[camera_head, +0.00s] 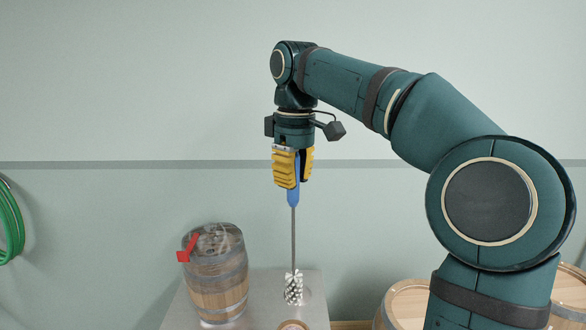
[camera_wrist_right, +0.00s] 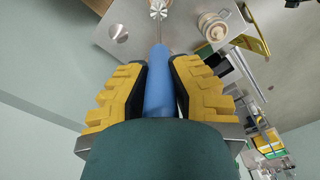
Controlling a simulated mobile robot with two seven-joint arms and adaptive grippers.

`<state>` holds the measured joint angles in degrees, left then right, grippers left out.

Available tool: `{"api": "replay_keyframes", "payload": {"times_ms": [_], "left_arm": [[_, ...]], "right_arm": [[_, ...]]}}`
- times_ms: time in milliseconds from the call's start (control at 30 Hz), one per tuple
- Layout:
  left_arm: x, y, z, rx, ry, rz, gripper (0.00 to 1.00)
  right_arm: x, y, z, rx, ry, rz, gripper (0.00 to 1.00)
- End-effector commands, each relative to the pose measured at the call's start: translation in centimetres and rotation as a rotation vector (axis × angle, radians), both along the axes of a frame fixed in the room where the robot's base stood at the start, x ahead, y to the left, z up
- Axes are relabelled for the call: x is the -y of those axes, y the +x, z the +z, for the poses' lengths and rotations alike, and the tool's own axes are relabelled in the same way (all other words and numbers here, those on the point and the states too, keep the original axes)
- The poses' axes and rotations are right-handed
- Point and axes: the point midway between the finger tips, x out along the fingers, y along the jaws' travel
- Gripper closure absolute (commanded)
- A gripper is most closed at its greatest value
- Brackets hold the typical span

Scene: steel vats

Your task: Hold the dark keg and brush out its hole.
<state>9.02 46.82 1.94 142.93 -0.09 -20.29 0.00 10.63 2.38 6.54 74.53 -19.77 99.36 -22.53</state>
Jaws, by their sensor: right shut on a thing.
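A keg (camera_head: 217,280) with wooden staves and grey-dark bands stands upright on the left of the steel table (camera_head: 262,308). Its top looks dark and glossy, and a red piece (camera_head: 187,249) sits at its upper left edge. I cannot make out its hole. My right gripper (camera_head: 293,178) is shut on the blue handle of a brush (camera_head: 293,235), which hangs straight down. Its bristle head (camera_head: 293,289), white and dark, is to the right of the keg and apart from it. The wrist view shows the blue handle (camera_wrist_right: 158,85) between the yellow-padded fingers (camera_wrist_right: 160,80).
A small pale wooden piece (camera_head: 292,325) shows at the bottom edge. Larger barrels (camera_head: 405,303) stand at the lower right, partly behind my right arm. A green hose (camera_head: 10,225) hangs on the left wall. The space above the keg is clear.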

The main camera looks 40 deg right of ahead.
Motion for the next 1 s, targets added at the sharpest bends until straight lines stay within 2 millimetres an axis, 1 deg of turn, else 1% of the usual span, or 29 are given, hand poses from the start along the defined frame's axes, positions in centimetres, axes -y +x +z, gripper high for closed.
{"api": "replay_keyframes", "payload": {"times_ms": [167,400,600,733,1000], "left_arm": [[0.0,0.0,0.0,0.0,0.0,0.001,0.5],[0.0,0.0,0.0,0.0,0.0,0.001,0.5],[0.0,0.0,0.0,0.0,0.0,0.001,0.5],[0.0,0.0,0.0,0.0,0.0,0.001,0.5],[0.0,0.0,0.0,0.0,0.0,0.0,0.5]], "right_arm": [[0.0,0.0,-0.7,-0.001,0.0,0.0,1.0],[0.0,-0.1,-2.9,-0.002,0.0,0.0,1.0],[0.0,0.0,-4.3,0.0,0.0,-0.001,1.0],[0.0,0.0,-4.8,0.0,0.0,-0.001,1.0],[0.0,0.0,-5.0,0.001,0.0,0.0,1.0]]}}
